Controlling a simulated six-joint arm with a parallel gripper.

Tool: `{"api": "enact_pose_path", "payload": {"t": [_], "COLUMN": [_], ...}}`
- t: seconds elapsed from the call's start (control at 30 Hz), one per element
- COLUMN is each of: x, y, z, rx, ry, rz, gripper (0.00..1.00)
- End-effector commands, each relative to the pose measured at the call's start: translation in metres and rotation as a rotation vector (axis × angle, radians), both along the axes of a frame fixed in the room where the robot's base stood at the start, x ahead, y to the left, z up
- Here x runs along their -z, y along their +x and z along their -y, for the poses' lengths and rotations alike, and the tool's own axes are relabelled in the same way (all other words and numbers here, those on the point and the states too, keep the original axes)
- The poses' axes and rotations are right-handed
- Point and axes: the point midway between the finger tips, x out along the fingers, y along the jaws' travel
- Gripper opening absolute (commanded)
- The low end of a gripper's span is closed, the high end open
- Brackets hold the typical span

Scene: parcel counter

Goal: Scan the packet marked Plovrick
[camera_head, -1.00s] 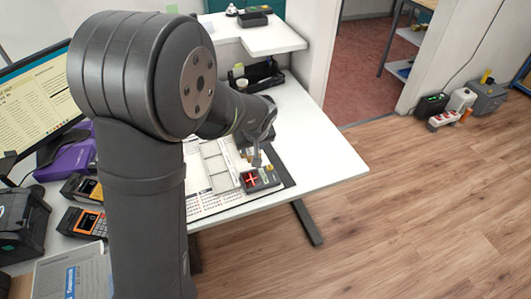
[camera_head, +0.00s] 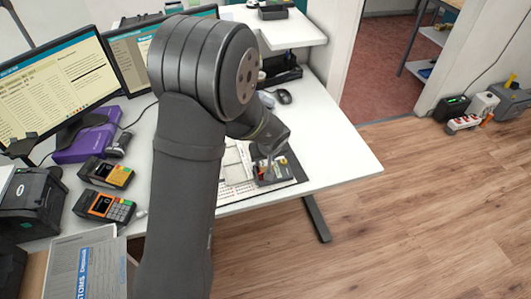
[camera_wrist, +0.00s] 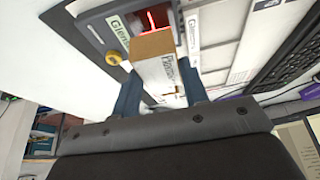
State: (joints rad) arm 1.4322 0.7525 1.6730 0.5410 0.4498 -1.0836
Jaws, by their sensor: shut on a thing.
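My gripper (camera_wrist: 160,78) is shut on a small box-shaped packet (camera_wrist: 156,68) with a brown cardboard end and a white face. Printing that begins like "Plov" runs along its side, partly cut off from view. In the head view my gripper (camera_head: 268,163) is low over the dark scanner unit (camera_head: 274,174) on the counter mat. The wrist view shows the scanner (camera_wrist: 95,20) beyond the packet, with red light lines on it and a yellow round knob beside it. Red light also shows near the packet's lower end. I cannot tell whether packet and scanner touch.
White trays (camera_head: 235,165) lie left of the scanner, one with a label beginning "Glen" in the wrist view. The counter's right part (camera_head: 335,150) is clear.

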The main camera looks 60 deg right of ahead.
Motion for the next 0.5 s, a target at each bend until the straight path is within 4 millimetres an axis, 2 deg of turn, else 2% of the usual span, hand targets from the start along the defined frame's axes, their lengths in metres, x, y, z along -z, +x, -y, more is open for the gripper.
{"api": "enact_pose_path", "payload": {"t": [0.37,0.5], "x": [0.0019,-0.0060], "y": [-0.0001,0.0001], "z": [0.0002,0.0008], "rx": [0.001,-0.001], "ry": [-0.001,-0.004], "rz": [0.000,0.000], "gripper": [0.15,0.15]}}
